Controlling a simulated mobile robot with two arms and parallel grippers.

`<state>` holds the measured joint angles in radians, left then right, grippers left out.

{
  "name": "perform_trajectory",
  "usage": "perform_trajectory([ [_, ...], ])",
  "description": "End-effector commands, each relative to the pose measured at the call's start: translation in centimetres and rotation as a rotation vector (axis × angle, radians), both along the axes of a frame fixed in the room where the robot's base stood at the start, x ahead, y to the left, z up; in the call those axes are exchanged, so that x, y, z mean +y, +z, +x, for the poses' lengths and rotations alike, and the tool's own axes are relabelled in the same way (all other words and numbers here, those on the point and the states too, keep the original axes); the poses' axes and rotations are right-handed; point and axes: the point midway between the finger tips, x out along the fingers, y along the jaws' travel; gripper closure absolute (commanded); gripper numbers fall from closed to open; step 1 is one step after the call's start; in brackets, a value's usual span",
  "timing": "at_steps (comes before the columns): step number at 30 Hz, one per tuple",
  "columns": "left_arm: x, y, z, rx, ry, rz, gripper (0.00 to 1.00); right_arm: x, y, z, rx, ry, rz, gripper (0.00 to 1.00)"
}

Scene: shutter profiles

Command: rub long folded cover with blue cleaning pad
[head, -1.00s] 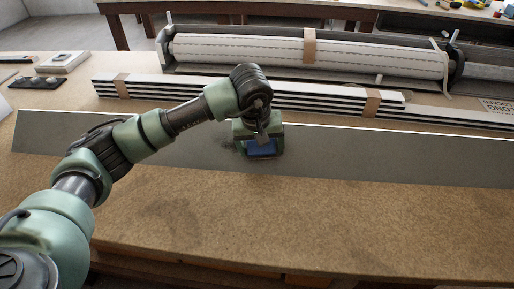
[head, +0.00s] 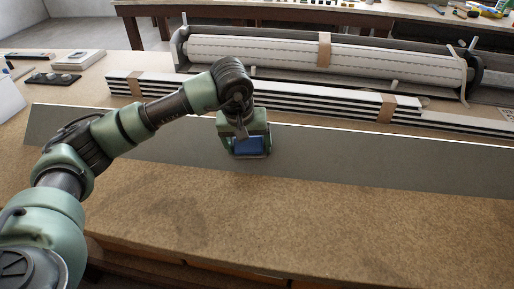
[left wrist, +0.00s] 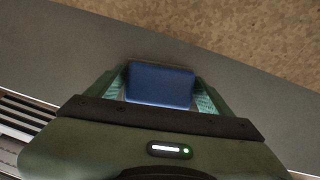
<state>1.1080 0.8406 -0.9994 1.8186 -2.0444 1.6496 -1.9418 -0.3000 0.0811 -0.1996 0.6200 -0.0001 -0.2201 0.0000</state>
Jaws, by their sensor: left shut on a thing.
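The long folded cover (head: 350,163) is a grey strip lying along the bench top. It also crosses the left wrist view (left wrist: 60,45). The blue cleaning pad (head: 250,147) is between the fingers of my left gripper (head: 248,150), which is shut on it. The pad shows in the left wrist view (left wrist: 160,86) with a finger on each side. The pad is over the cover, left of its middle; whether it touches the surface is hidden. My right gripper is not in view.
Behind the cover lie taped white slats (head: 300,97) and a long white roller (head: 270,50) in a dark housing. A dark tray (head: 54,79) and a white box (head: 78,62) stand at the back left. The brown bench top (head: 300,220) in front is clear.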

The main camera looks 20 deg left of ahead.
Motion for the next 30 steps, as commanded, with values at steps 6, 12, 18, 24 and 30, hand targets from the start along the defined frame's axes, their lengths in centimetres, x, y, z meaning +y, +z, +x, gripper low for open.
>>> perform_trajectory([
  [6,1.0,0.0,-0.3,0.0,0.0,0.0,0.63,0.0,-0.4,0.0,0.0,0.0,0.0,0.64],
  [12,1.7,0.0,-0.4,-0.001,0.002,0.001,0.63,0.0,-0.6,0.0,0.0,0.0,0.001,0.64],
  [18,3.4,-0.1,-0.8,-0.001,0.002,0.0,0.63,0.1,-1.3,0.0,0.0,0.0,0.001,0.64],
  [24,4.6,0.0,-1.1,-0.001,0.0,-0.001,0.63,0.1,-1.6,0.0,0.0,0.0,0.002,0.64],
  [30,5.3,0.0,-1.3,0.0,0.002,-0.001,0.63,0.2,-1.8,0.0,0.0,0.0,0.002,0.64],
])
